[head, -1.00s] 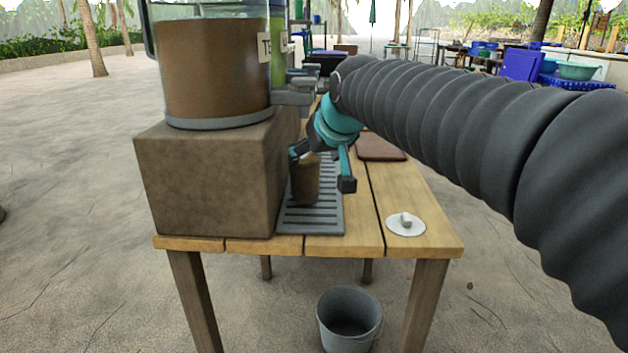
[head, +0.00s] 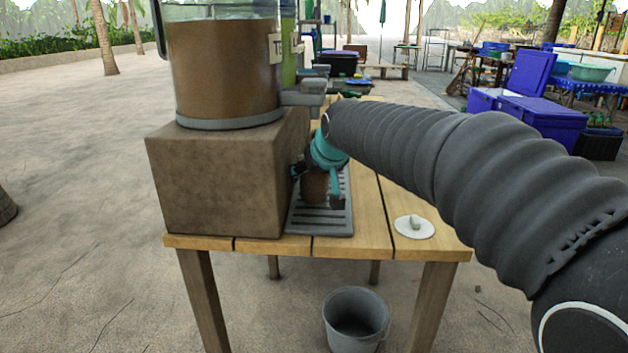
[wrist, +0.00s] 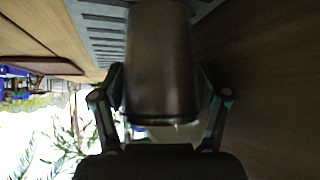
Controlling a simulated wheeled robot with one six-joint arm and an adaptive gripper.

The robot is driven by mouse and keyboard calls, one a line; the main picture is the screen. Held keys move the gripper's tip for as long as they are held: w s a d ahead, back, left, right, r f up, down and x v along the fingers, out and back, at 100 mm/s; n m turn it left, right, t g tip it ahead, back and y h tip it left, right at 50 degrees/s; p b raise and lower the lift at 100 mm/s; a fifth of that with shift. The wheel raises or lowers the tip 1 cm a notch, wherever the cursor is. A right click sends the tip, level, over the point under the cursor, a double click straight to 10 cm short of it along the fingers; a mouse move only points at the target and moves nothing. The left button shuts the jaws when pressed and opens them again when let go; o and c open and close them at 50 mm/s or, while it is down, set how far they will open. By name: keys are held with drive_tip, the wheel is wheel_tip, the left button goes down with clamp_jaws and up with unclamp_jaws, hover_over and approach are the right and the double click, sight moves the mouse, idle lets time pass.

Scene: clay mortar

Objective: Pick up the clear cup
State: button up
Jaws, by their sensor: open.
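The cup (head: 314,188) looks brown, see-through or filled with brown liquid; I cannot tell which. It stands on the grey slatted drip tray (head: 320,222) beside the stone block, under the dispenser's taps. My gripper (head: 318,184) is open around it, one finger on its left and the other at its right front, hiding part of it. In the wrist view, which is upside down, the cup (wrist: 160,50) fills the space between the two fingers of my gripper (wrist: 162,88). Small gaps or light contact at the sides are too dark to tell.
A big drink dispenser (head: 225,70) sits on the stone block (head: 215,185) just left of the cup. A white lid-like disc (head: 414,228) lies on the wooden table (head: 375,225). A grey bucket (head: 356,318) stands below. The table's right side is mostly clear.

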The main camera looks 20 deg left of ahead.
drive_tip(key=shift+r, duration=0.1)
drive_tip(key=c, duration=1.3)
drive_tip(key=shift+d+r, duration=0.1)
drive_tip(key=shift+r, duration=0.05)
